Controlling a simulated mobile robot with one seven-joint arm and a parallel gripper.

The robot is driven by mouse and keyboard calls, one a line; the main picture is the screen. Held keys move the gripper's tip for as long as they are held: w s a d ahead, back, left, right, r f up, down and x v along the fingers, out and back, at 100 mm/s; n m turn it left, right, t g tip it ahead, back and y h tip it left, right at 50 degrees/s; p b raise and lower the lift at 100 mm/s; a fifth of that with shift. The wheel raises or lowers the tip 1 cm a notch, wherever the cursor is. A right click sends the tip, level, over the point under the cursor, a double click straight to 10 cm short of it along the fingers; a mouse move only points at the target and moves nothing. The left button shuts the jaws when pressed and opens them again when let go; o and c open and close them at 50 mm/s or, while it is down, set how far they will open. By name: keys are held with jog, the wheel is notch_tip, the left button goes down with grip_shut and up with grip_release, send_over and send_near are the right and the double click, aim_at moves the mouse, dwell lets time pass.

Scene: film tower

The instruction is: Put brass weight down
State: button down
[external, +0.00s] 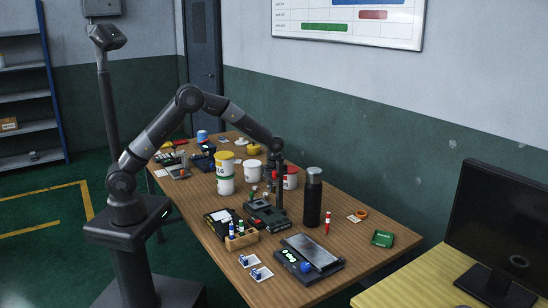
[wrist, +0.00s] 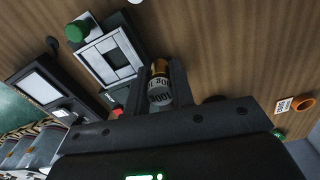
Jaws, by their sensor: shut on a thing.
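My gripper (wrist: 160,66) is shut on the brass weight (wrist: 159,70) in the wrist view. The weight is a small cylinder with a brass-coloured end and pale bands with dark print, held between the two dark fingers. Wood tabletop shows beyond it; I cannot tell its height above the table. In the external view my arm reaches over the wooden table (external: 215,262) and points down just left of a tall black bottle (external: 313,203). The weight cannot be made out there.
A dark device (external: 268,217) lies by my gripper, with a small bottle rack (external: 241,241) in front. A flat scale-like device (external: 310,262) lies nearer the front edge. Cans (external: 225,178) stand behind. An orange ring (wrist: 303,103) and printed tag (wrist: 283,105) lie right on clear wood.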

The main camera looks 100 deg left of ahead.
jog(key=shift+f, duration=2.5)
jog(key=shift+f, duration=0.1)
jog(key=shift+f, duration=0.5)
jog(key=c, duration=1.5)
grip_release()
notch_tip(320, 180, up, 13)
jog(key=shift+r, duration=0.1)
